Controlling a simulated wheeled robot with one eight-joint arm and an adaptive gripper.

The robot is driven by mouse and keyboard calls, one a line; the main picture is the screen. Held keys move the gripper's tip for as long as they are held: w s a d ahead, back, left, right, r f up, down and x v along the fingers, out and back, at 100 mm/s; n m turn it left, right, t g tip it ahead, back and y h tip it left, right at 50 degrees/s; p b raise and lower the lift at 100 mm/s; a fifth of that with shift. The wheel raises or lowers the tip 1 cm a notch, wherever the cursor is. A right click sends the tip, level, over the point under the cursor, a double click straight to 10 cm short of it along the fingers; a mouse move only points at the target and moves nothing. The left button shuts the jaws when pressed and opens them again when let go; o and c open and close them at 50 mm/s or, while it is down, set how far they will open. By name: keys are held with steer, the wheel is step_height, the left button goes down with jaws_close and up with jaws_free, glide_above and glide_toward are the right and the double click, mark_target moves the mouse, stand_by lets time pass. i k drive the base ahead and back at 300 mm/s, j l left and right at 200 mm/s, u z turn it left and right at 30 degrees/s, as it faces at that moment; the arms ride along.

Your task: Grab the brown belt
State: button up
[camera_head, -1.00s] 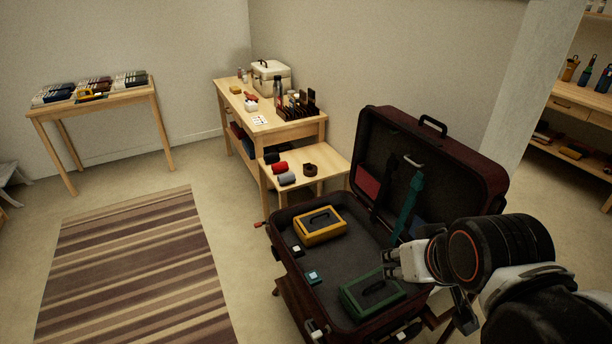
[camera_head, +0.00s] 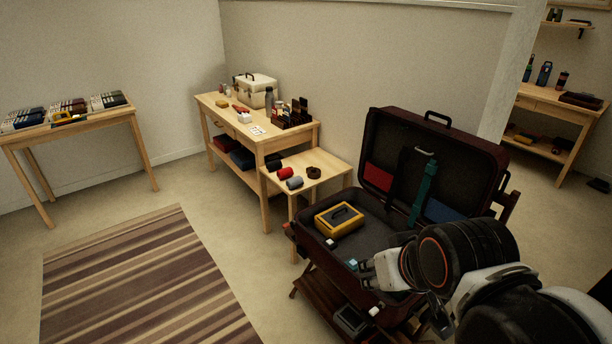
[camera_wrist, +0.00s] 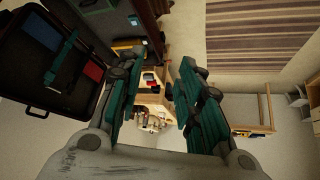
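The brown belt (camera_head: 313,172) looks like a small dark brown roll on the low side table (camera_head: 330,166) in the head view. It lies right of a red roll (camera_head: 284,174) and a grey roll (camera_head: 294,183). My gripper (camera_head: 368,272) is over the near part of the open suitcase (camera_head: 300,236), well apart from the belt. In the wrist view my gripper (camera_wrist: 161,64) has its fingers wide apart with nothing between them. The low table shows small between the fingers there, and I cannot make out the belt on it.
The suitcase holds a yellow case (camera_head: 339,219); its lid (camera_head: 455,150) stands up on the right. A taller workbench (camera_head: 286,139) with boxes and tools stands behind the low table. A striped rug (camera_head: 140,285) lies on the left, with open floor around it.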

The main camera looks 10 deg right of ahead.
mark_target(312, 173)
steer(key=i+j, duration=0.25)
steer(key=j, duration=0.15)
steer(key=i+j+z, duration=0.1)
steer(key=i+j, duration=0.35)
steer(key=j, duration=0.3)
steer(key=i+j+z, duration=0.15)
steer(key=j, duration=0.25)
steer(key=i+j, duration=0.1)
steer(key=i, duration=0.4)
steer(key=i+j+z, duration=0.1)
steer(key=i, duration=0.4)
steer(key=i+j, duration=0.15)
steer(key=i, duration=0.35)
steer(key=k+l, duration=0.1)
